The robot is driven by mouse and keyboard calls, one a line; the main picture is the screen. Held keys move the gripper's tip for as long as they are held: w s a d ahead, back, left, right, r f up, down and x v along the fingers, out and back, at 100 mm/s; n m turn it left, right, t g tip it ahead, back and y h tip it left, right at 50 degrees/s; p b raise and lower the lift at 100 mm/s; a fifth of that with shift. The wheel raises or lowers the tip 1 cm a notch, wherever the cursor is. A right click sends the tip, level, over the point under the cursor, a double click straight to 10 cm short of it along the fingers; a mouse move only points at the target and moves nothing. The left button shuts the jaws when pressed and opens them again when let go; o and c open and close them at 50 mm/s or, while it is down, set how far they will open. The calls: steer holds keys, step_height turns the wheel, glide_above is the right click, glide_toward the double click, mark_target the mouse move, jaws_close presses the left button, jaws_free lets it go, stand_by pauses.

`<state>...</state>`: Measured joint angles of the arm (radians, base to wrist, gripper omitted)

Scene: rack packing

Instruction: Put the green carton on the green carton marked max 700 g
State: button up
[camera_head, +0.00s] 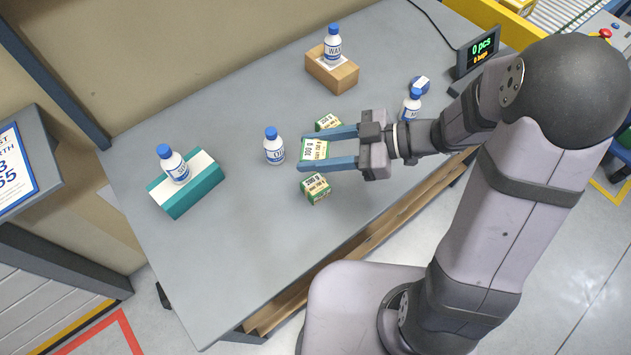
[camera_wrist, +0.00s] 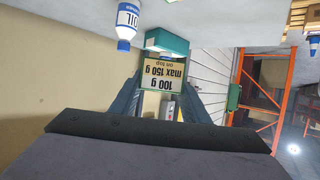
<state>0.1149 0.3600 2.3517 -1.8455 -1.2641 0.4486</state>
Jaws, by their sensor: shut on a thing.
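My gripper (camera_head: 316,150) is shut on a green carton (camera_head: 314,150) with a cream label, held between its two blue fingers. In the wrist view the held carton (camera_wrist: 162,75) sits between the fingertips, its label upside down and reading 100 g, max 150 g on top. It looks larger than the other cartons and seems raised above the table. A second green carton (camera_head: 316,189) stands on the table just in front of the near finger; its label is too small to read surely. A third green carton (camera_head: 327,122) is behind the far finger, partly hidden.
A white bottle (camera_head: 273,149) stands left of the gripper. Bottles also stand on a teal box (camera_head: 190,192) and a brown box (camera_head: 333,74). Another bottle (camera_head: 411,106) stands behind my wrist, near a lying one (camera_head: 420,85). The grey table (camera_head: 240,260) is clear at front left.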

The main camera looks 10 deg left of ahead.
mark_target(316, 184)
steer(key=shift+w+f+b, duration=0.1)
steer(key=shift+f+b, duration=0.25)
steer(key=shift+f, duration=4.65)
steer(key=shift+f, duration=0.2)
steer(key=o, duration=1.1)
steer(key=shift+r, duration=0.1)
